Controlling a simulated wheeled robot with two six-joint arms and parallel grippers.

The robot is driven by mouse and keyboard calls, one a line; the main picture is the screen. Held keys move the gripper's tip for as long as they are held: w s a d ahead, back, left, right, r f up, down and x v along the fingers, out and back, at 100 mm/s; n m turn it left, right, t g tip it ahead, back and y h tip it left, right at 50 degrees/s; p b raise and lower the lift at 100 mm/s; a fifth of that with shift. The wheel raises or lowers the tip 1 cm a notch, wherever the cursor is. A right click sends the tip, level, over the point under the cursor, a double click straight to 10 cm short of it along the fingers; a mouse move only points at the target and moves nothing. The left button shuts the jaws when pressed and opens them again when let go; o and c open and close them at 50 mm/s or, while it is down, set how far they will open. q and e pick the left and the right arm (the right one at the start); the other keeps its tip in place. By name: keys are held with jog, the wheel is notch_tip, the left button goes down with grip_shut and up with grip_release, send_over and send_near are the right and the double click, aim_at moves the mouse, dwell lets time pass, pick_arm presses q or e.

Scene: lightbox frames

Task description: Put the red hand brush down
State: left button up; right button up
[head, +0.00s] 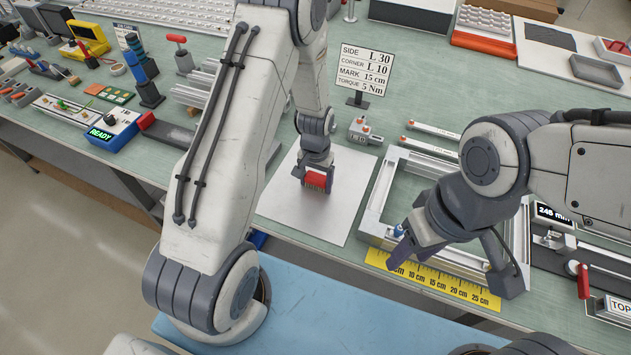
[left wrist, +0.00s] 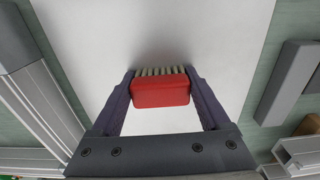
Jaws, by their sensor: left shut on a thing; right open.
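The red hand brush (head: 316,180) is in my left gripper (head: 317,176), over the pale metal sheet on the bench. In the left wrist view the brush (left wrist: 160,91) shows its red back, with light bristles along its far side. The two fingers of my left gripper (left wrist: 161,98) press on its ends. The bristles face the sheet; I cannot tell whether they touch it. My right gripper (head: 456,262) is open and empty, above the front part of the aluminium frame and the yellow ruler.
The pale sheet (head: 283,207) has bare room around the brush. An aluminium frame (head: 374,206) and a yellow ruler (head: 440,283) lie to its right. A sign (head: 362,70) stands behind it. A blue READY box (head: 112,132) and tools are at the left.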

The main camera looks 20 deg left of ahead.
aim_at(316, 178)
pick_arm(q)
jog(key=o, duration=1.5)
jog(key=shift+s+f, duration=0.2)
jog(key=shift+f, duration=0.35)
jog(key=shift+c, duration=0.2)
jog(key=shift+r, duration=0.35)
notch_tip(316, 178, up, 12)
jog(key=r+b, duration=0.1)
jog(key=s+d+r+m, duration=0.3)
jog(key=s+d+r, duration=0.4)
jog(key=s+d, duration=0.3)
jog(key=s+d+r+m, duration=0.1)
jog(key=s+d+m, duration=0.1)
jog(key=s, duration=0.4)
jog(key=s+d+r+m+h, duration=0.1)
jog(key=s+d+r+m, duration=0.1)
jog(key=s, duration=0.5)
